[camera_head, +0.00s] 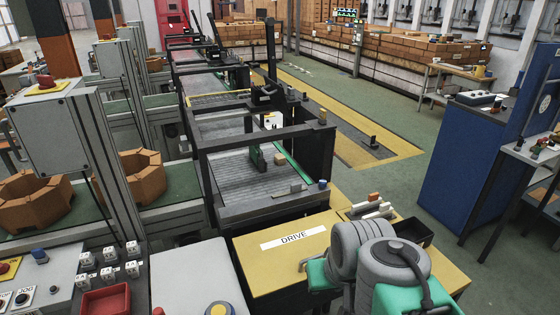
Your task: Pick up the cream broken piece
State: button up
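Cream pieces (372,211) lie with a reddish-brown piece (374,197) in or on a small dark tray at the back right of the yellow table. They look like short light bars; which one is broken is too small to tell. My grey and green arm is folded at the lower right, in front of the tray. I cannot make out my gripper's fingers in this view, nor anything held.
The yellow table (262,277) carries a DRIVE label (293,237) and a dark open bin (413,233) right of the pieces. A conveyor (240,175) with a black frame stands behind it. A blue cabinet (462,155) is at the right, with green floor between.

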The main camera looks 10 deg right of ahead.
aim_at(279, 159)
jog(key=z, duration=2.5)
jog(key=i, duration=4.25)
jog(key=u, duration=2.95)
jog(key=i, duration=3.25)
